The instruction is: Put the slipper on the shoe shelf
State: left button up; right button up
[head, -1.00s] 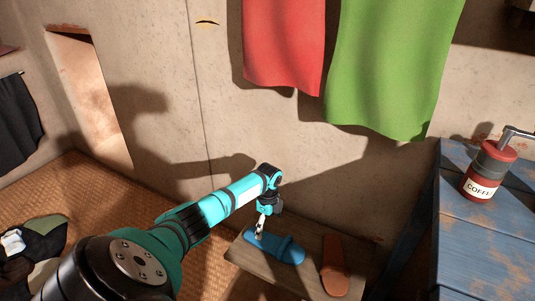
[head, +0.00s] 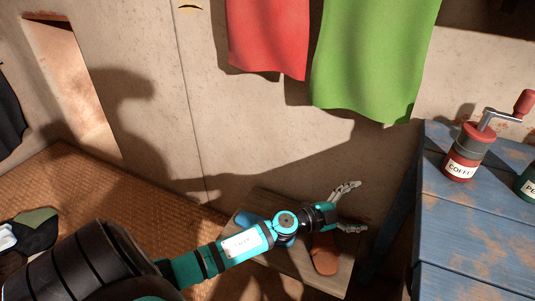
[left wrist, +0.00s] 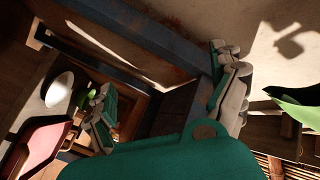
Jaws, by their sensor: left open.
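A blue slipper (head: 249,223) lies on the low wooden shelf (head: 271,203) in the head view, largely hidden under my left arm. A brown slipper (head: 323,254) lies beside it at the shelf's right part. My left gripper (head: 360,207) is open and empty, its two fingers spread to the right, above the shelf's back right side and apart from the blue slipper. In the left wrist view the spread fingers (left wrist: 165,105) show with nothing between them. My right gripper is not in view.
A blue table (head: 480,220) stands at the right with a red coffee grinder (head: 463,150) on it. A red cloth (head: 268,40) and a green cloth (head: 372,60) hang on the wall behind. Clothes (head: 35,230) lie on the woven mat at the left.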

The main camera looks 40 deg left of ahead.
pick_arm(q)
jog(key=s+a+n+g+y, duration=0.1)
jog(key=s+a+n+y, duration=0.7)
jog(key=s+n+y, duration=0.3)
jog(key=s+d+f+g+h, duration=0.1)
jog(key=s+d+f+g, duration=0.1)
jog(key=s, duration=0.5)
jog(key=s+d+f+n+g+h, duration=0.1)
jog(key=s+d+f+g, duration=0.1)
jog(key=s+g, duration=0.3)
jog(key=s+d+f+g+h, duration=0.1)
jog(key=s+d+f+g, duration=0.1)
jog(key=s, duration=0.8)
jog(key=shift+s+d+f+g, duration=0.15)
jog(key=shift+d+f+g, duration=0.2)
jog(key=shift+f+g, duration=0.5)
jog(key=shift+r, duration=0.1)
